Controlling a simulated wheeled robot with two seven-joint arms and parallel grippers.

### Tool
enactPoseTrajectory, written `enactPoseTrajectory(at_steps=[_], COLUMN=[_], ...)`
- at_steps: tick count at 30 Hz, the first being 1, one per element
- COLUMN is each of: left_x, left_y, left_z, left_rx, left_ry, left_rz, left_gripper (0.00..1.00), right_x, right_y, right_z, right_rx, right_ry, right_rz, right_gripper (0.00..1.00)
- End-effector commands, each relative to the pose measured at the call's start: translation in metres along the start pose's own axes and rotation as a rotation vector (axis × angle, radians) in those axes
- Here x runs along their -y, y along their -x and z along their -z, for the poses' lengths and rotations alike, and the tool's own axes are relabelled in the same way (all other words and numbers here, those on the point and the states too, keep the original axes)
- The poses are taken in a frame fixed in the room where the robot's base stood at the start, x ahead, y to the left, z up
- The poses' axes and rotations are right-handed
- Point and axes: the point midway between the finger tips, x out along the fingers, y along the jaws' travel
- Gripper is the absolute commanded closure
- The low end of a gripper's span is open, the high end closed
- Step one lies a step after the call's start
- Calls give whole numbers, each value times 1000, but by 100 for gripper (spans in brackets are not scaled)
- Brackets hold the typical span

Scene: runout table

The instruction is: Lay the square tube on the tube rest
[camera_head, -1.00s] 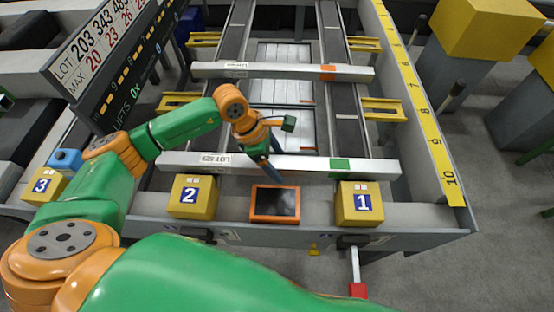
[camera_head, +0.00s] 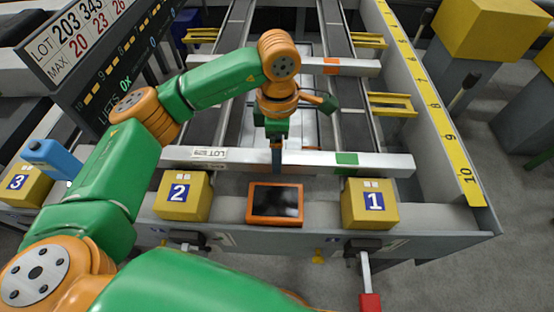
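The near square tube (camera_head: 386,162) is pale grey, with a LOT label and a green patch. It lies crosswise over the two dark rails, behind the yellow boxes. A second square tube (camera_head: 356,67) with an orange patch lies parallel farther back. My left gripper (camera_head: 277,168) points straight down at the near tube, left of its green patch. Its dark fingers overlap the tube in the picture. I cannot tell whether they are closed or touching it. Yellow slotted brackets (camera_head: 391,105) stand beside the rails; I cannot tell whether they are the tube rest. My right gripper is not in view.
Yellow boxes numbered 2 (camera_head: 170,207) and 1 (camera_head: 353,212) flank an orange-framed screen (camera_head: 262,215) on the front ledge. Box 3 (camera_head: 22,186) and a blue part (camera_head: 52,158) are at left. A yellow numbered scale (camera_head: 440,125) runs along the right wall.

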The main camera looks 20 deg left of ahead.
Motion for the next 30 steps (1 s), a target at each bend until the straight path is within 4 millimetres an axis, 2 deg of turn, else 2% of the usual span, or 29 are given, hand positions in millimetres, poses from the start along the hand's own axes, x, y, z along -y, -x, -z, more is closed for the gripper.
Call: enactPoseTrajectory(at_steps=[1, 5, 11, 12, 21, 30], left_x=[0, 0, -1, -1, -1, -1], left_y=[-6, -27, -31, -31, -31, -31], left_z=[2, 1, 1, 1, 1, 1], left_rx=[-2, -1, 2, 2, 2, 2], left_ry=[1, 0, 0, 0, 0, 0], left_rz=[5, 2, 0, 0, 0, 0], left_gripper=[15, 15, 15, 18, 99, 100], right_x=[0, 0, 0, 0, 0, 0], right_y=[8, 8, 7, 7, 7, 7], right_z=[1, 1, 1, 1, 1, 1], right_rx=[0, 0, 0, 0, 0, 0], right_ry=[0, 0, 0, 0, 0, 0], right_rz=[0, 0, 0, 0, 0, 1], right_gripper=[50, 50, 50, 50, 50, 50])
